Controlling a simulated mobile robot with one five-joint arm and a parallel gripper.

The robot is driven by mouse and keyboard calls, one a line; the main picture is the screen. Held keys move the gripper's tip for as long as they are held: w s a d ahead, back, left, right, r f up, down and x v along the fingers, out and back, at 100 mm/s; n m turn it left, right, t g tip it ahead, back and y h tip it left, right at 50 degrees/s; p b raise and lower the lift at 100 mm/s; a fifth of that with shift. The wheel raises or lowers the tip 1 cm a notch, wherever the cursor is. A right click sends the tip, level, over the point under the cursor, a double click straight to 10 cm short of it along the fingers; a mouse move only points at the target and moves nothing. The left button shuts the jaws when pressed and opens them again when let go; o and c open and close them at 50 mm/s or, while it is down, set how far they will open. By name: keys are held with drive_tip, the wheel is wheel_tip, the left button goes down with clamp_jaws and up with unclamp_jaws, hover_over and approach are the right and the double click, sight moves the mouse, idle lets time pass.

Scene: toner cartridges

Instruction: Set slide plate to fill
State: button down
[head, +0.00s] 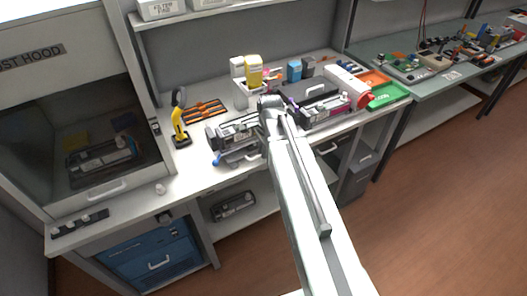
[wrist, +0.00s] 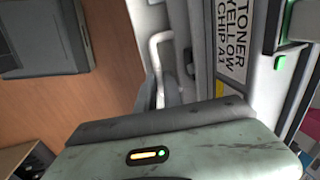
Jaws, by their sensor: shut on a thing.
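My gripper (wrist: 162,92) shows its dark fingers in the wrist view, shut around the end of a white bent handle (wrist: 158,44). The handle stands beside a grey toner cartridge labelled "TONER YELLOW CHIP A1" (wrist: 232,45). I cannot tell for sure that the handle belongs to the slide plate. In the head view my arm reaches over the bench, and its end hides the fingers and the handle. A dark cartridge (head: 228,133) lies on the bench just left of the arm end. No fill marking is readable.
A yellow-and-black hand tool (head: 179,118) stands left on the white bench (head: 188,178). Another cartridge unit (head: 325,108), a red-and-white device (head: 350,88) and a green tray (head: 386,95) lie to the right.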

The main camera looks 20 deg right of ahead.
sight(247, 116)
drive_tip(key=w+a, duration=0.1)
drive_tip(key=w, duration=0.3)
drive_tip(key=w+a, duration=0.1)
drive_tip(key=w, duration=0.4)
drive_tip(key=w+a, duration=0.1)
drive_tip(key=w, duration=0.4)
drive_tip(key=c, duration=1.5)
unclamp_jaws()
drive_tip(key=r+p, duration=0.2)
drive_tip(key=s+r+p, duration=0.1)
drive_tip(key=r+p, duration=0.5)
drive_tip(key=shift+s+d, duration=0.15)
drive_tip(key=shift+s, duration=0.1)
drive_tip(key=shift+f, duration=0.1)
drive_tip(key=shift+f, duration=0.1)
